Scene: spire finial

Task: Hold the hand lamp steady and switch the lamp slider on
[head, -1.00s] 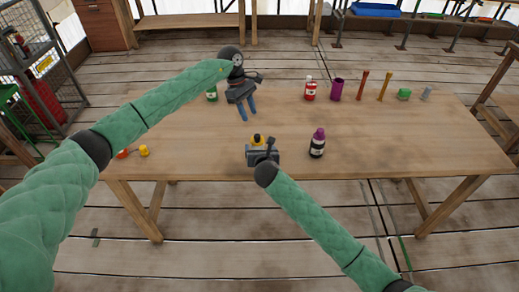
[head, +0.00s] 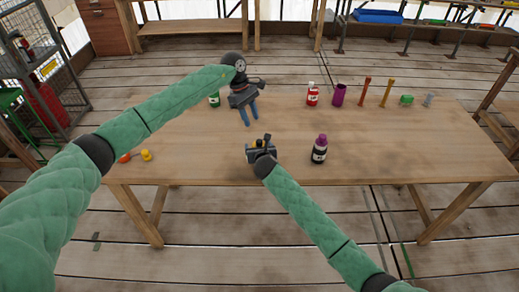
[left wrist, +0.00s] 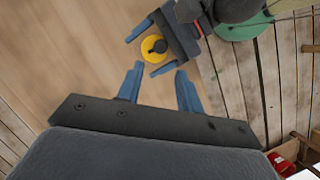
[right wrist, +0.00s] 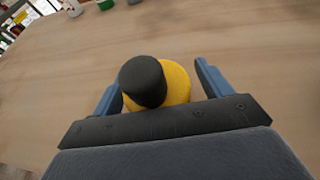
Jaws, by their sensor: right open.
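The hand lamp (right wrist: 178,88) is yellow with a black round top. It stands on the table, between the spread fingers of my right gripper (right wrist: 160,88), with a visible gap at the right finger. In the head view my right gripper (head: 262,147) mostly hides it. The left wrist view shows the lamp (left wrist: 152,52) from above, with the blue right fingers on either side. My left gripper (head: 249,112) hangs over the table behind the lamp, fingers pointing down. In the left wrist view its fingers (left wrist: 158,85) are apart and empty. I cannot make out the slider.
A dark bottle with a purple cap (head: 319,150) stands right of the lamp. A red bottle (head: 312,95), a purple cup (head: 338,96) and several small items line the back. A yellow-and-orange object (head: 146,155) lies at the left front. The table's right front is clear.

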